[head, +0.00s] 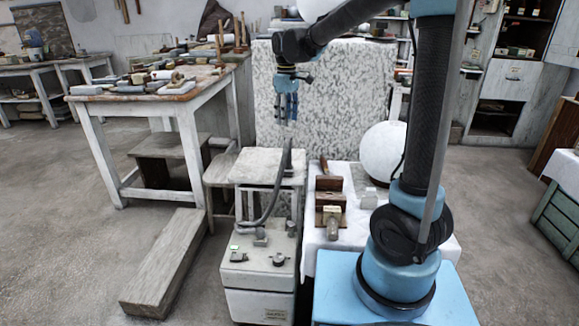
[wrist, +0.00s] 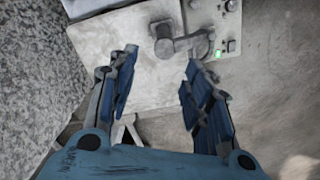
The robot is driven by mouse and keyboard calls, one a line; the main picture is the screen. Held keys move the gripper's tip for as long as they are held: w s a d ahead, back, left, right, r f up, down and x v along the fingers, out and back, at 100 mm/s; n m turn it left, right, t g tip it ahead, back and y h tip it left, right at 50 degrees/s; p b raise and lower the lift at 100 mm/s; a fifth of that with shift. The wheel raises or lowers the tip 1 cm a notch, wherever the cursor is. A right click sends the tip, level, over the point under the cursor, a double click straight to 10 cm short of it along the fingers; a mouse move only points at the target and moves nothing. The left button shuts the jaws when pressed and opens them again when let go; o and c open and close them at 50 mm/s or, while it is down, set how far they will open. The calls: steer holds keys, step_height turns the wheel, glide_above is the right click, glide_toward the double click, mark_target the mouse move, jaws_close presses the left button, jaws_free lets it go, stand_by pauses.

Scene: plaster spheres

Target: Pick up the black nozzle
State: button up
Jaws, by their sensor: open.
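The black nozzle (head: 278,190) is a dark, curved, upright piece on the grey machine (head: 262,285), its tip pointing up and its lower end bending left to a small fitting. My gripper (head: 289,118) hangs fingers down above the nozzle's tip in the head view, apart from it. Its two blue fingers (wrist: 161,62) are spread with nothing between them. In the wrist view a grey fitting (wrist: 185,43) on the machine top lies beyond the fingertips. I cannot tell if part of it is the nozzle.
A white-covered table (head: 311,240) with a wooden tool (head: 330,190) and a white sphere (head: 384,150) stands to the right. A speckled block (head: 330,100) rises behind. A cluttered workbench (head: 150,100) is at the left. A plank (head: 165,262) lies on the floor.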

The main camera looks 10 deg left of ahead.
glide_above(288, 152)
steer(key=w, duration=0.2)
steer(key=f, duration=0.9)
steer(key=shift+a, duration=0.3)
steer(key=shift+s+d+f, duration=0.15)
steer(key=shift+f, duration=1.3)
steer(key=shift+s+d+f, duration=0.1)
steer(key=shift+s+f, duration=0.05)
steer(key=shift+f, duration=1.25)
jaws_close()
